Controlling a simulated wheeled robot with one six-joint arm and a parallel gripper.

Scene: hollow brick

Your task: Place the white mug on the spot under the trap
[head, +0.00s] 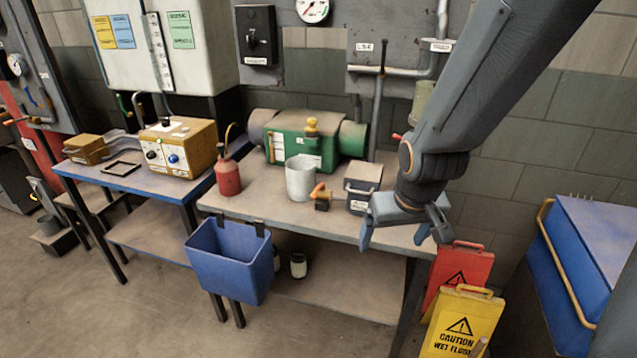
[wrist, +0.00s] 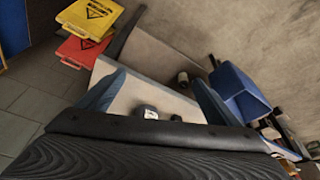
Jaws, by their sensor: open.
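A pale grey-white, upright cup-like vessel (head: 300,180) stands on the right workbench, in front of the green machine. It is the only thing that looks like the white mug; I cannot make out a handle. My gripper (head: 404,234) is open and empty, pointing down over the bench's front right corner, to the right of the vessel and apart from it. The vessel is not visible there. I cannot tell for certain which thing is the trap or where its spot is.
A small grey box (head: 362,187), an orange-handled item (head: 321,197) and a red oil can (head: 228,175) stand near the vessel. A blue bin (head: 230,262) hangs at the bench front. A black square frame (head: 121,169) lies on the blue table. Yellow (head: 462,322) and red signs stand right.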

